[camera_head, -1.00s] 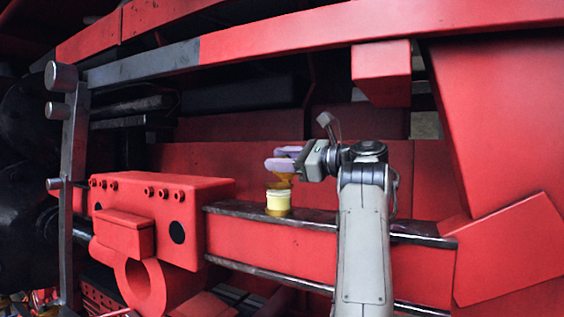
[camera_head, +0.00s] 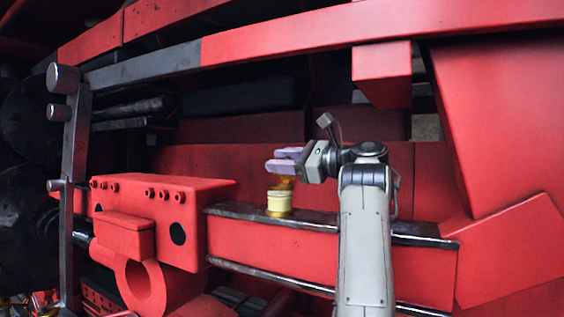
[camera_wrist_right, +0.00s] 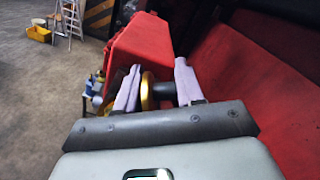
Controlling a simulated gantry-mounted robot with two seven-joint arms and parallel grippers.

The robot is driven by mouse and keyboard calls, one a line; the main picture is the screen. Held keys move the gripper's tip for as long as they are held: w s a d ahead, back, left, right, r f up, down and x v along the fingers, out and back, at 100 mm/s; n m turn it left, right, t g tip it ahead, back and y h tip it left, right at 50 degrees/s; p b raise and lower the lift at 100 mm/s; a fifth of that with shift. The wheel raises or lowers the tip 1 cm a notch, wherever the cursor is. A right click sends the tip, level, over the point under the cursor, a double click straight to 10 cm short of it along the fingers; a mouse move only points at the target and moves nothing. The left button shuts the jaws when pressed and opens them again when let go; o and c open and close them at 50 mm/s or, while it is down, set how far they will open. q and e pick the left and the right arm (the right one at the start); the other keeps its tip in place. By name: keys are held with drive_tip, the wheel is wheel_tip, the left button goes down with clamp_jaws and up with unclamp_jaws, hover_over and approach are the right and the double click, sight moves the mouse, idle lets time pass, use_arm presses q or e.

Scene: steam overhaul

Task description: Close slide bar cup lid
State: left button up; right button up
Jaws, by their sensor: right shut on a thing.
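The cup (camera_head: 279,202), cream with a gold base, stands upright on the dark top edge of the red slide bar (camera_head: 270,246). Its gold lid (camera_head: 284,181) shows just above the cup, under my fingers. I cannot tell whether lid and cup are fully closed. My right gripper (camera_head: 284,161), with lilac fingers, is above the cup, shut on the lid. My left gripper is not in view.
A red block with bolts (camera_head: 160,210) adjoins the bar's left end. A grey upright post (camera_head: 74,190) stands further left. A red beam (camera_head: 300,40) crosses above, with a red block (camera_head: 381,75) hanging below it. Red panels close off the right side.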

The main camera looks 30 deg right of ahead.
idle(0.3)
drive_tip(key=o, duration=0.8)
drive_tip(key=shift+s+d, duration=0.1)
drive_tip(key=shift+s+d+b, duration=0.15)
drive_tip(key=shift+s+b, duration=0.1)
drive_tip(key=shift+b, duration=0.05)
drive_tip(key=b+v, duration=0.3)
drive_tip(key=v, duration=0.3)
drive_tip(key=shift+s+d, duration=0.2)
drive_tip(key=shift+s, duration=0.15)
